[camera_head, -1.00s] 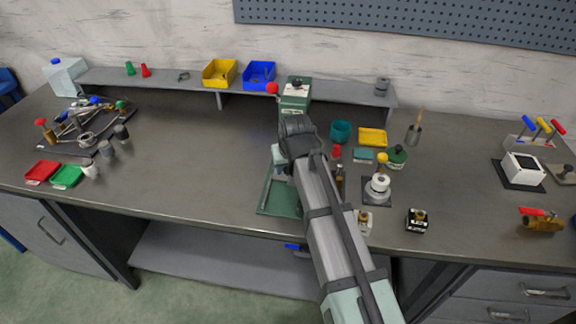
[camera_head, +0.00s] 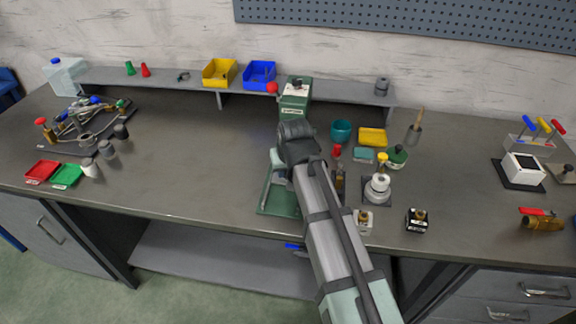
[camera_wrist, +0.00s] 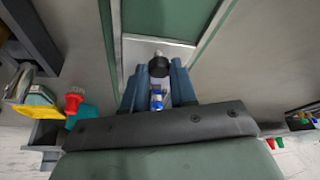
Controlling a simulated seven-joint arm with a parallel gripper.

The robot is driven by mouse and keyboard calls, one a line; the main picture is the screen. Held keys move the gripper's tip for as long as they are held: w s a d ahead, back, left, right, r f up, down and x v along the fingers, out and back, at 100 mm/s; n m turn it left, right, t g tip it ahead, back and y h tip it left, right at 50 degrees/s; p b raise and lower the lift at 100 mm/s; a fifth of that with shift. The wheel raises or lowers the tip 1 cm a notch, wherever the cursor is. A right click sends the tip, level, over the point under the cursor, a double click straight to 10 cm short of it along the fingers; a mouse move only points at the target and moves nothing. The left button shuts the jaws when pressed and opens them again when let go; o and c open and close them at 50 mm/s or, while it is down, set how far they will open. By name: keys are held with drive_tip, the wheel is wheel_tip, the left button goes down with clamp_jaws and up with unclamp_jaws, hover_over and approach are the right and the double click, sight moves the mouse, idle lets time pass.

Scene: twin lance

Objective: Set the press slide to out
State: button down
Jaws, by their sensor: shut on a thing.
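The green press (camera_head: 295,90) stands at the back middle of the bench, with a red ball on its lever. Its green base (camera_head: 268,208) reaches forward toward the bench's front edge. My gripper (camera_head: 290,165) is over this base, and my arm hides much of it. In the wrist view, a pale metal slide plate (camera_wrist: 140,50) lies between green side parts and carries a black knob (camera_wrist: 158,67). The blue fingers of my gripper (camera_wrist: 158,72) are on both sides of the knob and closed on it. The exact contact is hard to see.
Right of my arm stand a teal cup (camera_head: 341,131), a yellow tray (camera_head: 373,137), a white round fixture (camera_head: 377,188) and small black-based blocks (camera_head: 418,220). Red (camera_head: 42,172) and green (camera_head: 67,176) trays lie at left.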

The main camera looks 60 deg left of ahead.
drive_tip(key=s+d, duration=0.8)
drive_tip(key=shift+s+d, duration=0.15)
drive_tip(key=shift+d, duration=0.05)
drive_tip(key=c, duration=0.9)
unclamp_jaws()
drive_tip(key=v, duration=1.3)
drive_tip(key=shift+s+d+r, duration=0.1)
drive_tip(key=shift+d+r, duration=0.1)
drive_tip(key=shift+r, duration=0.1)
